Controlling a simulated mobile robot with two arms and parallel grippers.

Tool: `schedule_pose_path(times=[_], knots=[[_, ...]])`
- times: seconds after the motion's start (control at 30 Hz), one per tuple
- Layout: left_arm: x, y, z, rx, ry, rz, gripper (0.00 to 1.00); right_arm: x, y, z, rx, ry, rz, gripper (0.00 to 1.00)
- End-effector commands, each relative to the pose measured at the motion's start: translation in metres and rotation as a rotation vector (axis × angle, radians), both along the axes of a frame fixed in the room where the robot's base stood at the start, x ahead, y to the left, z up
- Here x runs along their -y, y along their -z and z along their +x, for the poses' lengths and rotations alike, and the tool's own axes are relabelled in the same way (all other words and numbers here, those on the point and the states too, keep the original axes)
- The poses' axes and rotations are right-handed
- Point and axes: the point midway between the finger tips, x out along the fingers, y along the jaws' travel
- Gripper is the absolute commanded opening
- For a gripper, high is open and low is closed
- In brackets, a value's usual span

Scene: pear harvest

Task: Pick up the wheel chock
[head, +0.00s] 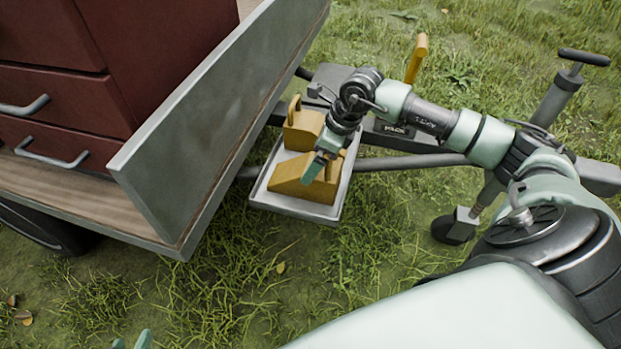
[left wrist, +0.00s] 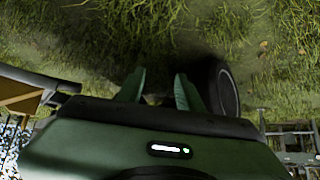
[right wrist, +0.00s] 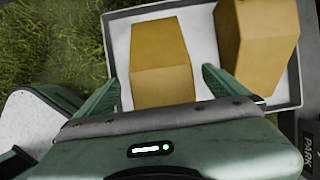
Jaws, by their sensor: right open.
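Two yellow wedge-shaped wheel chocks lie in a shallow light-grey tray (head: 262,196) beside the trailer. The nearer chock (head: 290,180) is partly covered by my right gripper (head: 318,168); the farther chock (head: 302,130) has a loop handle. In the right wrist view, one chock (right wrist: 162,50) lies ahead between my open right fingers (right wrist: 162,75), and the other chock (right wrist: 258,40) lies to the right. Contact cannot be told. My left gripper (head: 132,342) shows only its tips at the bottom edge. In the left wrist view my left gripper (left wrist: 161,74) is open and empty, facing grass.
A trailer's metal side panel (head: 220,120) rises left of the tray, with a red drawer cabinet (head: 65,60) on its bed. A drawbar (head: 410,160) and yellow lever (head: 417,58) stand beyond and to the right. A jockey wheel (head: 455,226) stands at right. Grass lies in front.

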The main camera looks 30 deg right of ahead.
Motion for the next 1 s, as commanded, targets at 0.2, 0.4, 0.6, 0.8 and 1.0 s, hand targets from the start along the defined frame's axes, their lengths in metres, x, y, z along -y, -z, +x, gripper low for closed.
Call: schedule_pose_path(times=[0.2,0.4,0.6,0.8,1.0], knots=[[0.006,-0.011,0.016,0.092,0.007,-0.020,0.36,-0.003,0.016,0.005,-0.001,0.000,-0.001,1.00],[0.006,-0.012,0.017,0.096,0.007,-0.021,0.36,-0.003,0.016,0.005,-0.001,0.001,0.000,1.00],[0.006,-0.012,0.017,0.095,0.007,-0.020,0.36,-0.003,0.016,0.005,-0.001,0.001,0.000,0.50],[0.006,-0.012,0.017,0.095,0.007,-0.020,0.36,-0.003,0.015,0.006,0.003,0.002,0.001,0.09],[0.006,-0.012,0.017,0.094,0.006,-0.021,0.36,-0.003,0.014,0.006,0.003,0.002,0.001,0.09]])
